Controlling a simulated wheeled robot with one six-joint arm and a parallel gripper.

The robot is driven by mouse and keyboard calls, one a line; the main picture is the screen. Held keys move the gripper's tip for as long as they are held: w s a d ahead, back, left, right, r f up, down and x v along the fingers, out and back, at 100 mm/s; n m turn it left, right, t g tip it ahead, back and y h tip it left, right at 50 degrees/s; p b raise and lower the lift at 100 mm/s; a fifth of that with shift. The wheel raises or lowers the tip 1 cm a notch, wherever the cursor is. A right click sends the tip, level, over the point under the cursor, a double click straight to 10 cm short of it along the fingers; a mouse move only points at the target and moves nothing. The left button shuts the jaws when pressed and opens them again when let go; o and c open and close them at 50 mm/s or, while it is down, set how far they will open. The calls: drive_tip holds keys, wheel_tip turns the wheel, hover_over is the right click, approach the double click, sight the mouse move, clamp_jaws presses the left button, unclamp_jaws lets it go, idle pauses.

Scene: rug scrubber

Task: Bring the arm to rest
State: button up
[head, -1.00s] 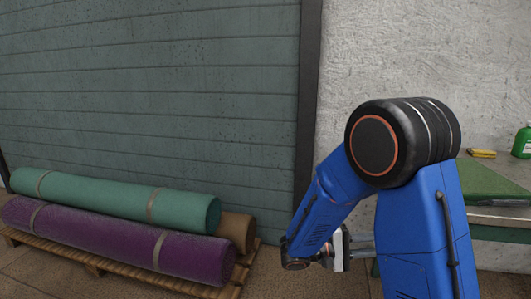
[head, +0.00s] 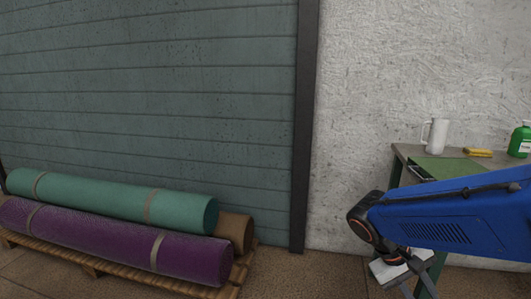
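My blue arm (head: 450,222) reaches in from the right edge of the head view, lying low and nearly level. Its dark wrist joint is at the left end. My gripper (head: 392,272) is just below that wrist, partly hidden by the arm. Its pale body shows, but the fingers are too small and covered to tell whether they are open or shut. I see nothing clearly held. The gripper appears in front of the workbench's legs.
Rolled teal (head: 100,200), purple (head: 110,240) and brown rugs (head: 236,232) lie on a pallet (head: 95,268) at left. Floor between is clear.

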drive_tip(key=s+a+r+t+y, duration=0.4)
drive_tip(key=a+t+y, duration=0.3)
drive_tip(key=a, duration=0.1)
